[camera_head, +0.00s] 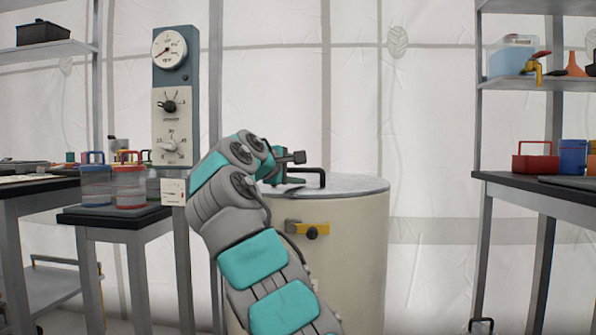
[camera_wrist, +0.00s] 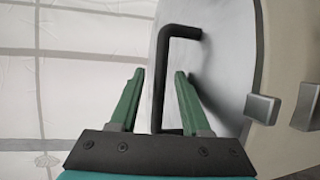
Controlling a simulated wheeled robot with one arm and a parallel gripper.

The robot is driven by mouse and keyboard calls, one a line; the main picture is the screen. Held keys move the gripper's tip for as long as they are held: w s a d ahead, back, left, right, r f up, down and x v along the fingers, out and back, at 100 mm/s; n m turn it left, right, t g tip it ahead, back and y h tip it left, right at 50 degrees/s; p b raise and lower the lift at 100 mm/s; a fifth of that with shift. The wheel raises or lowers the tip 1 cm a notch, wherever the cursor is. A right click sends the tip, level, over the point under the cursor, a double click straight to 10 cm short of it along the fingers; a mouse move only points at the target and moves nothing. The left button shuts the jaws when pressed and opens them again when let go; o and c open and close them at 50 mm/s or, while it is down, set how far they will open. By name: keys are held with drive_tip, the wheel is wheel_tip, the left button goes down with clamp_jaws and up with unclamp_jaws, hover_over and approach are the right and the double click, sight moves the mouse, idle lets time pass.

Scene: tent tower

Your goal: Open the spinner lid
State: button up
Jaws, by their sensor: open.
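The spinner (camera_head: 350,255) is a cream drum with a flat grey lid (camera_head: 352,184), which looks closed on top. A black bar handle (camera_head: 318,172) stands on the lid. In the wrist view, the handle (camera_wrist: 182,31) rises from the lid (camera_wrist: 222,70) and its long bar runs between my fingers. My gripper (camera_wrist: 160,74) is open, with one green finger on each side of the bar and a gap visible on both sides. In the head view, my gripper (camera_head: 284,168) is at the handle, partly hidden by my wrist. A yellow latch piece with a dark knob (camera_head: 311,232) is on the drum's front.
A small table with lidded jars (camera_head: 130,182) stands to the left, before a gauge panel (camera_head: 174,95). A shelf with bins (camera_head: 537,165) is on the right. Two grey blocks (camera_wrist: 262,108) sit beside the lid rim in the wrist view. Space above the lid looks clear.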

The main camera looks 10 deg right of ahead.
drive_tip(key=shift+c, duration=0.2)
clamp_jaws()
idle(1.1)
